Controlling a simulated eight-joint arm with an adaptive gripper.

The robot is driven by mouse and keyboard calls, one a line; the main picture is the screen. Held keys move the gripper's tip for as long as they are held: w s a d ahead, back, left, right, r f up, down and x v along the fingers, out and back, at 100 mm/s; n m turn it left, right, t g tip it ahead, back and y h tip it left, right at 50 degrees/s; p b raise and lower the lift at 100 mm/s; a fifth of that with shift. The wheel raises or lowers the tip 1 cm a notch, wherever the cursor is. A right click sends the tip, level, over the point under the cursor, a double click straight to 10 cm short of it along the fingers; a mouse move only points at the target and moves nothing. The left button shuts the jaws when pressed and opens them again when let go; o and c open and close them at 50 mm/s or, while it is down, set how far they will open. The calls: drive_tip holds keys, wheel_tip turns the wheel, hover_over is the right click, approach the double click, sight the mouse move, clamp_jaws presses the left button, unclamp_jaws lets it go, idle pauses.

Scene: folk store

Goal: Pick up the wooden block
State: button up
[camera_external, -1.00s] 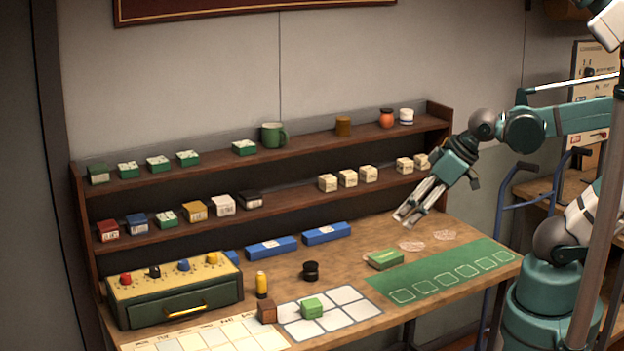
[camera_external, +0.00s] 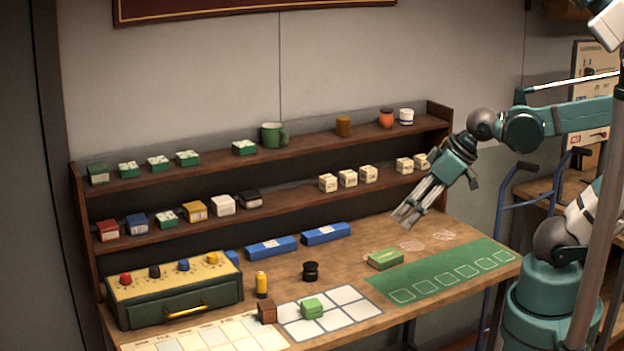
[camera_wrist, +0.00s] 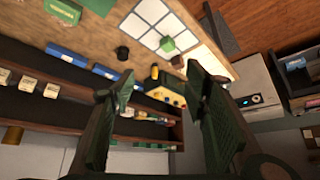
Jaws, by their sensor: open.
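The wooden block (camera_external: 267,312) is a small brown cube on the table, at the left edge of the white grid sheet, left of a green block (camera_external: 312,308). In the wrist view a small brownish shape (camera_wrist: 177,61) beside the green block (camera_wrist: 168,44) seems to be the same block. My gripper (camera_external: 403,224) is open and empty, raised above the right part of the table, well to the right of the wooden block. In the wrist view its two fingers (camera_wrist: 160,88) are spread apart with nothing between them.
A yellow-and-black cylinder (camera_external: 262,284) and a black knob-like piece (camera_external: 311,271) stand near the block. A green drawer box (camera_external: 175,302) with coloured knobs is to its left. A two-level shelf (camera_external: 300,201) with small boxes runs behind. A green box (camera_external: 385,259) lies below my gripper.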

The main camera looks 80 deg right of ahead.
drive_tip(key=w, duration=0.1)
drive_tip(key=m+g+h+b, duration=0.3)
drive_tip(key=m+g+h, duration=0.1)
drive_tip(key=m, duration=0.7)
hover_over(268, 305)
drive_tip(key=s+a, duration=0.1)
drive_tip(key=a, duration=0.1)
wheel_tip(268, 305, down, 24)
drive_tip(key=shift+s, duration=0.1)
drive_tip(key=shift+x, duration=1.3)
drive_tip(key=shift+f, duration=0.1)
drive_tip(key=shift+b+x, duration=0.3)
drive_tip(key=shift+x, duration=2.2)
